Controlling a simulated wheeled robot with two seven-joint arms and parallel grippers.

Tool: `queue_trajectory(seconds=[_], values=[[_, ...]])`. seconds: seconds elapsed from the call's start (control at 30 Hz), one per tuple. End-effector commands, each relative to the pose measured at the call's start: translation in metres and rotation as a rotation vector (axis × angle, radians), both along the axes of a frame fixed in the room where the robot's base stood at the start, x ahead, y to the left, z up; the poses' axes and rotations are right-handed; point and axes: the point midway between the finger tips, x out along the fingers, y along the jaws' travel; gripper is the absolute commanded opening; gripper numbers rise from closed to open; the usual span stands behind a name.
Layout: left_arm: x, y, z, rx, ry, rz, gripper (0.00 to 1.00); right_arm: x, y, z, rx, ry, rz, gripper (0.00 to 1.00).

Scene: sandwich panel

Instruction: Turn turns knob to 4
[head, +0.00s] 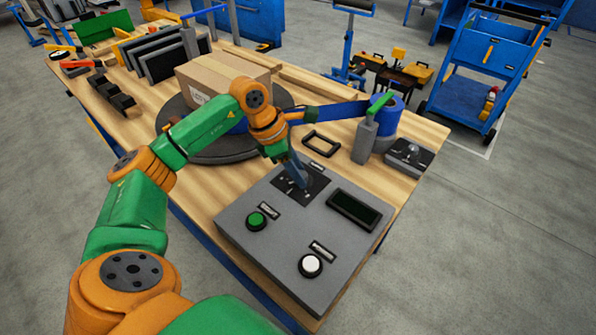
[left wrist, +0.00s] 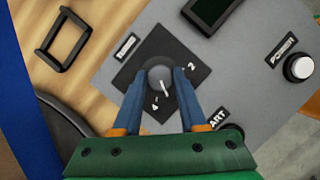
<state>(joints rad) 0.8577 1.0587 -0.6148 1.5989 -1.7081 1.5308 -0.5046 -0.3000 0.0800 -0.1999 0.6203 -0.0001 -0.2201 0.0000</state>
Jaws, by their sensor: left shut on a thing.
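The turns knob (left wrist: 157,76) is a round grey knob with a white pointer line, on a black dial plate (left wrist: 149,59) in the left wrist view. A 2 is readable to the right of the knob and a 4 below it. The pointer line slants down and slightly right, between those two marks. My left gripper (left wrist: 160,82) is shut on the knob, one blue finger on each side. In the head view my left gripper (head: 299,178) comes down on the dial plate (head: 313,183) and mostly hides the knob. My right gripper is not in view.
The grey panel (head: 290,236) also has a green button (head: 256,220), a white button (head: 310,265) and a dark display (head: 354,209). A black frame handle (head: 321,142) lies behind it. A cardboard box (head: 215,76) sits on a dark round turntable (head: 185,151).

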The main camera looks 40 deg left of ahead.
Motion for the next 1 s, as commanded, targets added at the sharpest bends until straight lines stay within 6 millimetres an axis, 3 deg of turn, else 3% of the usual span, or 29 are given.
queue_trajectory(seconds=[0.5, 1.0], values=[[0.0028, 0.0009, 0.0009, -0.001, -0.001, -0.404, 0.00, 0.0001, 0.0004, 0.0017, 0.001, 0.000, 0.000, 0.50], [0.0031, 0.0013, 0.0002, 0.001, -0.002, -0.542, 0.00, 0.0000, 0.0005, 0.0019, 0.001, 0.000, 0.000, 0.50]])
